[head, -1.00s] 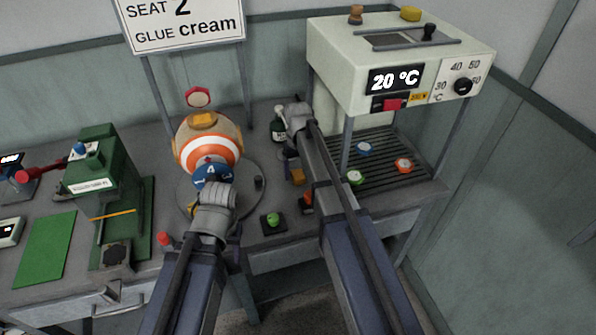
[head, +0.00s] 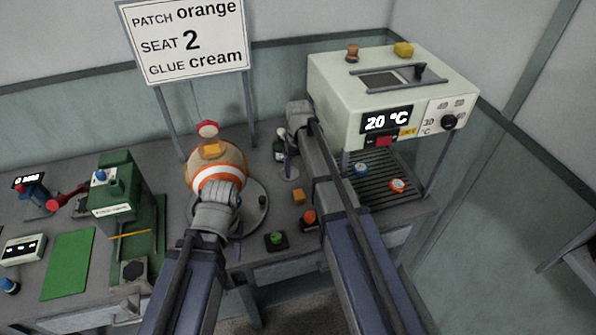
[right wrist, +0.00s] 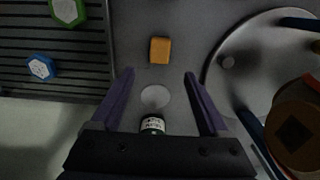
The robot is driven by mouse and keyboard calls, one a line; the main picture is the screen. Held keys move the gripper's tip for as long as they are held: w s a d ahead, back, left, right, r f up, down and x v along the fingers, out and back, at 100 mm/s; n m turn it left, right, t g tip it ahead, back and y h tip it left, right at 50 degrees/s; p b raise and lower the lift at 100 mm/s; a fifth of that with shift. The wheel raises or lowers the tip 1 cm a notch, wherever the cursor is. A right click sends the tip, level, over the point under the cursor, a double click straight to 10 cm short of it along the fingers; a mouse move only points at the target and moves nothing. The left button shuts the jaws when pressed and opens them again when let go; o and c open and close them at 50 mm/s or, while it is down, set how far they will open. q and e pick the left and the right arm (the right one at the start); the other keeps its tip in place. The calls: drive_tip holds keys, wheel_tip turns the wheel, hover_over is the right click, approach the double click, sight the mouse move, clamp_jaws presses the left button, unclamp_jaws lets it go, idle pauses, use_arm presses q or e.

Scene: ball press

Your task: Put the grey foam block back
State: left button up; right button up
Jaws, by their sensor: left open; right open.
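I cannot pick out a grey foam block with certainty in either view. A dark grey block with a lighter hexagonal face (head: 134,270) sits at the front foot of the green press in the head view. My left gripper (head: 224,188) is in front of the orange, white and tan ball (head: 217,172) and hides its lower part; its fingertips are hidden. My right gripper (head: 299,112) is beside the dark bottle, left of the oven. In the right wrist view its fingers (right wrist: 158,73) are apart with nothing held; the bottle (right wrist: 152,125) shows below and between them.
The ball rests at a round grey plate (head: 257,207). A small orange block (head: 298,196), a green button (head: 276,239) and an orange button (head: 309,217) lie between my arms. The white oven (head: 350,95) stands right, above a slatted rack (head: 378,190). The green press (head: 122,195) stands left.

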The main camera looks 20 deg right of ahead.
drive_tip(key=s+a+n, duration=0.1)
drive_tip(key=s+a, duration=0.3)
drive_tip(key=s, duration=0.4)
drive_tip(key=s+a+n, duration=0.1)
drive_tip(key=s+a, duration=0.4)
drive_tip(key=s, duration=0.3)
drive_tip(key=s+a+n+h, duration=0.1)
drive_tip(key=s+a, duration=0.3)
drive_tip(key=s, duration=0.4)
drive_tip(key=shift+a, duration=0.15)
